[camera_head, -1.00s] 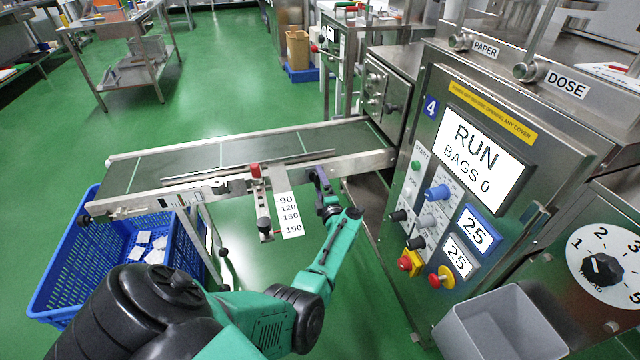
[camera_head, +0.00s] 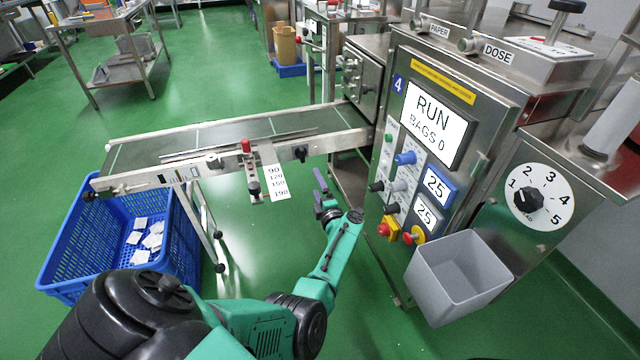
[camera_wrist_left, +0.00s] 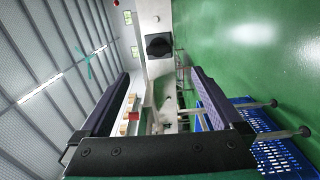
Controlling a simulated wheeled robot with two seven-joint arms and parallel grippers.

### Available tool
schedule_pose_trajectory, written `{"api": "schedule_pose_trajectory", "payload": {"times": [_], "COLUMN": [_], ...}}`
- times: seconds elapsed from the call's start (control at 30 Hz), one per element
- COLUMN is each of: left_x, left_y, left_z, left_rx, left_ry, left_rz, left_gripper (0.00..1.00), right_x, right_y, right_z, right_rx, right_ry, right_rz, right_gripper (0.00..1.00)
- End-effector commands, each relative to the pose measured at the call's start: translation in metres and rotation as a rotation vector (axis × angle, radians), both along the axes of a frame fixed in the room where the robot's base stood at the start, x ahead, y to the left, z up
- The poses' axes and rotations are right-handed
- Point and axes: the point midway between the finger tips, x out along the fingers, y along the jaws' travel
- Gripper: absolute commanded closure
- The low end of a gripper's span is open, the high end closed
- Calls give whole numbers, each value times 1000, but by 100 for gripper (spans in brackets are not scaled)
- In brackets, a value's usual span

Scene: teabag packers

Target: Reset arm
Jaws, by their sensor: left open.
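My left arm comes in from the bottom left of the head view. Its gripper (camera_head: 322,194) is open and empty, in front of the conveyor and left of the control panel. In the left wrist view the two jaws (camera_wrist_left: 160,110) stand apart with nothing between them. A black knob (camera_head: 301,154) on the conveyor's side rail is just above the gripper, apart from it. The same side rail, with a black knob (camera_wrist_left: 159,46), shows beyond the jaws in the wrist view. My right gripper is not in view.
The machine's control panel (camera_head: 412,150) reads RUN, BAGS 0. A grey bin (camera_head: 455,275) hangs below the dial (camera_head: 540,197). A blue crate (camera_head: 75,240) with several white teabags stands under the conveyor (camera_head: 150,150). Green floor is free between conveyor and panel.

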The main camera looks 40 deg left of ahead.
Motion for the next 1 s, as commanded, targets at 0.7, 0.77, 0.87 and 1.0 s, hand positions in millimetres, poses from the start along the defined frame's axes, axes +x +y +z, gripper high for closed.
{"api": "schedule_pose_trajectory", "payload": {"times": [0.7, 0.77, 0.87, 1.0], "left_x": [-202, -256, -347, -439], "left_y": [-146, -152, -155, -148], "left_z": [-187, -205, -224, -230], "left_rx": [661, 712, 785, 852], "left_ry": [1203, 1344, 1555, 1751], "left_rz": [-1224, -1377, -1617, -1856], "left_gripper": [0, 0, 0, 0], "right_x": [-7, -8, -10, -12], "right_y": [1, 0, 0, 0], "right_z": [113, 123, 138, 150], "right_rx": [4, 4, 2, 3], "right_ry": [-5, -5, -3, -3], "right_rz": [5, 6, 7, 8], "right_gripper": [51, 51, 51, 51]}}
